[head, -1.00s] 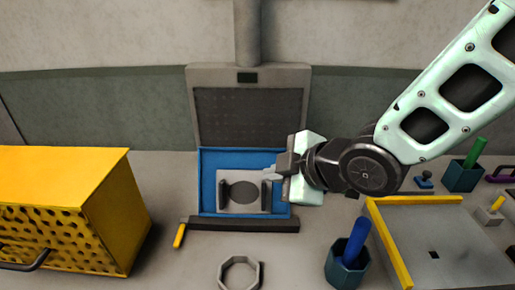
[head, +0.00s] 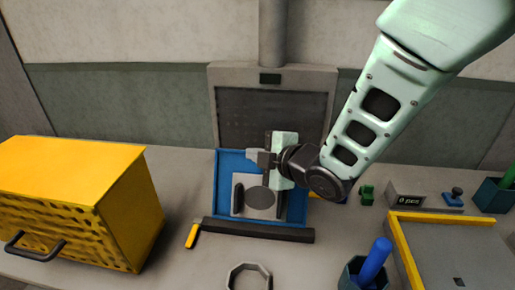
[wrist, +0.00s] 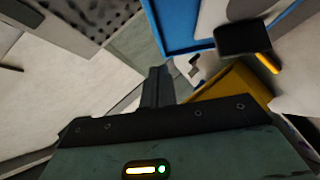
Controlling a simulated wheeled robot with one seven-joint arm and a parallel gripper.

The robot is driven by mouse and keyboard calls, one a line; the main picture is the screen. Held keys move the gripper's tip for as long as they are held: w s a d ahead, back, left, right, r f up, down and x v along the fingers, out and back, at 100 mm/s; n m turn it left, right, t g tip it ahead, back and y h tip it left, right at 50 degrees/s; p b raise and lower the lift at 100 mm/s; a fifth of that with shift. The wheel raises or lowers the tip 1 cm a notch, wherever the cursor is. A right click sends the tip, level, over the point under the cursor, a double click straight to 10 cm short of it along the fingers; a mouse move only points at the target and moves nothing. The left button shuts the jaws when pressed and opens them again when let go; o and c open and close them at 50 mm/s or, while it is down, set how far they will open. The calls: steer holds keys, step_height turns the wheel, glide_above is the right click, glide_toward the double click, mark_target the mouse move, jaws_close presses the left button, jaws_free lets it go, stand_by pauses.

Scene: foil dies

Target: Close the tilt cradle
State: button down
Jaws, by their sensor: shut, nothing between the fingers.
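The tilt cradle appears to be the grey plate (head: 244,211) with a dark round disc and dark upright posts, set in a blue frame (head: 216,188). A grey panel with a dark mesh face (head: 262,113) stands upright behind the frame. My gripper (head: 251,154) is shut and empty, over the rear part of the blue frame and in front of the panel's lower edge. My wrist hides part of the plate's right rear side. In the wrist view the closed fingers (wrist: 158,86) point toward the blue frame (wrist: 172,34). I cannot tell whether they touch anything.
A dark bar (head: 260,231) with a yellow-tipped handle (head: 192,235) lies along the front. A yellow perforated box (head: 85,180) is at left.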

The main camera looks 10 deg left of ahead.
mark_target(257, 174)
steer(key=shift+w+f+p, duration=0.3)
steer(key=shift+w+f, duration=0.25)
steer(key=shift+w, duration=0.35)
steer(key=shift+w+f+p, duration=0.3)
steer(key=shift+w+f, duration=0.2)
steer(key=shift+w, duration=0.4)
